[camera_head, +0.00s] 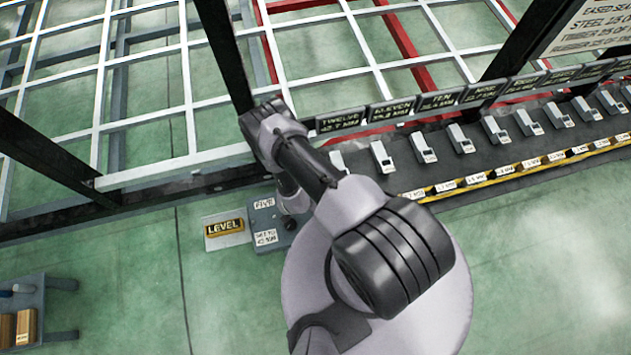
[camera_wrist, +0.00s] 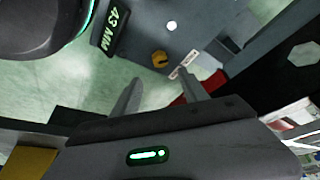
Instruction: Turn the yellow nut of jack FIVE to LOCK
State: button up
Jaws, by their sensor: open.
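Jack FIVE shows in the head view as a grey-blue box (camera_head: 263,217) with a FIVE label and a white setting card, partly covered by my arm. In the wrist view a small yellow nut (camera_wrist: 160,59) sits on a grey surface, with a small pale marked plate (camera_wrist: 183,65) beside it, its words unreadable. In the head view the gripper is hidden by my arm.
A white lattice frame (camera_head: 150,90) and dark posts stand behind. A row of grey levers (camera_head: 460,139) runs right. A small shelf (camera_head: 45,310) stands lower left. Green floor is open in front.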

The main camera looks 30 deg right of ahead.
jog(key=b+x, duration=0.5)
jog(key=x, duration=0.6)
grip_shut()
